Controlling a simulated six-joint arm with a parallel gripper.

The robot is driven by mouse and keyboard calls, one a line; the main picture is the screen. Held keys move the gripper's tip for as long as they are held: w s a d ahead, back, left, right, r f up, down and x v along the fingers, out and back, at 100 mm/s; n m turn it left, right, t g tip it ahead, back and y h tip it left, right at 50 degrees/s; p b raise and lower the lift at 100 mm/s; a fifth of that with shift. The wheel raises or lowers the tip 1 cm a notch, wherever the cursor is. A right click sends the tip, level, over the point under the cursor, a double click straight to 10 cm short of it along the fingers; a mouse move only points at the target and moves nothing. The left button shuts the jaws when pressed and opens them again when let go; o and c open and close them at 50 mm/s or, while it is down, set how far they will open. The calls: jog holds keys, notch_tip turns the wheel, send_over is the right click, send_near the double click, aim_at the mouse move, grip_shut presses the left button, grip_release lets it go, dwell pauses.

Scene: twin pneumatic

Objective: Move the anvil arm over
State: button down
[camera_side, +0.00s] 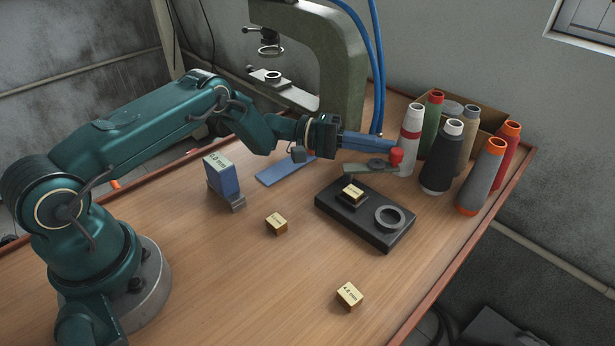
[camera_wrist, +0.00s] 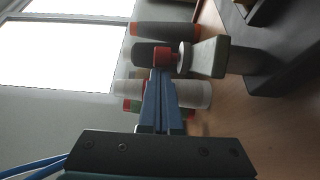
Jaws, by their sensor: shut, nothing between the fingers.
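The anvil arm (camera_side: 362,168) is a flat grey-green bar with a dark round piece on it and a red knob (camera_side: 396,156) at its right end. It lies behind the black base block (camera_side: 378,228), near the spools. My gripper (camera_side: 390,147) has blue fingers, shut and empty, with their tips at the red knob. In the wrist view, the fingertips (camera_wrist: 161,74) meet right beside the knob (camera_wrist: 165,57), and the bar (camera_wrist: 208,57) extends to the right. I cannot tell whether the tips touch the knob.
Several thread spools (camera_side: 442,157) stand close behind and right of the knob, before a cardboard box (camera_side: 489,117). A green press frame (camera_side: 345,75) with blue hoses (camera_side: 378,60) rises behind.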

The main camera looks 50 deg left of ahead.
aim_at(391, 157)
jog(key=shift+s+d, duration=0.3)
jog(key=shift+d, duration=0.35)
jog(key=shift+s+d, duration=0.3)
jog(key=shift+d, duration=0.35)
jog(key=shift+s+d+m+g+h, duration=0.2)
jog(key=shift+m+g+h, duration=0.2)
jog(key=shift+m+g, duration=0.3)
dwell(0.6)
